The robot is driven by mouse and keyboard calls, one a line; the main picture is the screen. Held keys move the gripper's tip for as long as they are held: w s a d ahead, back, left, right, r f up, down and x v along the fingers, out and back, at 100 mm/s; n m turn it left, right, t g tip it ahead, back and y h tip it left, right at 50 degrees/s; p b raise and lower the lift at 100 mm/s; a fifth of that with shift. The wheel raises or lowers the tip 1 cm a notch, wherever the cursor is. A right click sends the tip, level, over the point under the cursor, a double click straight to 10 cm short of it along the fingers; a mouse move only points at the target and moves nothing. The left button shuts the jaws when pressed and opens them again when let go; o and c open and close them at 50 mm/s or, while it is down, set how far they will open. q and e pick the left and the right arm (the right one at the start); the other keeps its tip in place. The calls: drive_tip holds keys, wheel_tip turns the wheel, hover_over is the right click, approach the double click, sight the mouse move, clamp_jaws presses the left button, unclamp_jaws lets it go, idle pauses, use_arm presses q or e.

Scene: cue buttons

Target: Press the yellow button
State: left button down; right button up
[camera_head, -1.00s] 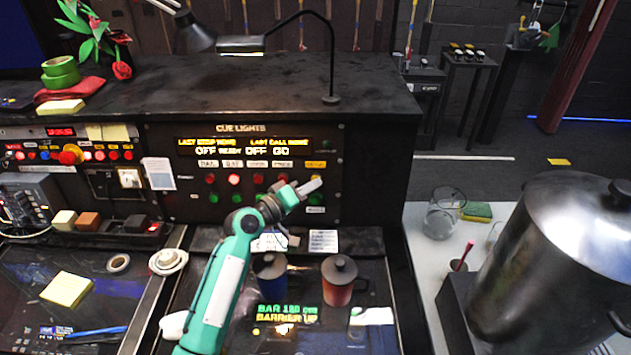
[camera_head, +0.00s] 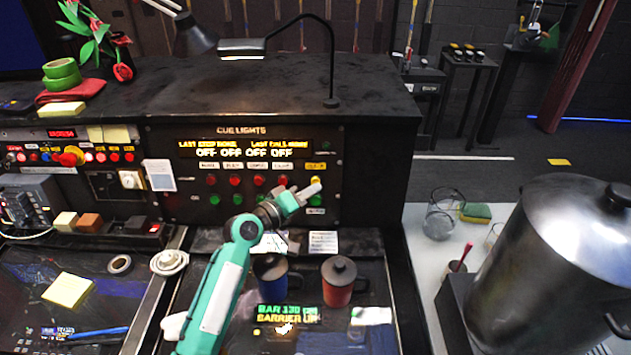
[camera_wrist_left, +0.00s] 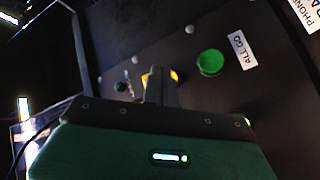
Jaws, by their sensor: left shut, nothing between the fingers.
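The yellow button (camera_head: 316,180) is at the right end of the upper button row on the black cue lights panel (camera_head: 240,140). My left gripper (camera_head: 314,189) is shut and empty, with its tips at the button. In the left wrist view, the fingertips (camera_wrist_left: 161,72) cover most of the yellow button (camera_wrist_left: 175,76), and only its yellow edges show. The tips look in contact with it or very close; how far it is pressed is hidden. My right gripper is not in view.
Red buttons (camera_head: 258,180) and green ones fill the panel to the left. A green button (camera_wrist_left: 210,62) labelled ALL GO is close beside the fingertips. A red mug (camera_head: 338,284) and a blue mug (camera_head: 271,277) stand below. A lamp (camera_head: 330,60) arches above.

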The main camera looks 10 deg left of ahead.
use_arm(q)
drive_tip(key=s, duration=0.1)
drive_tip(key=s+p, duration=0.1)
drive_tip(key=s, duration=0.1)
drive_tip(key=s+d+p, duration=0.1)
drive_tip(key=shift+s+r, duration=0.35)
drive_tip(key=shift+s, duration=0.05)
idle(0.7)
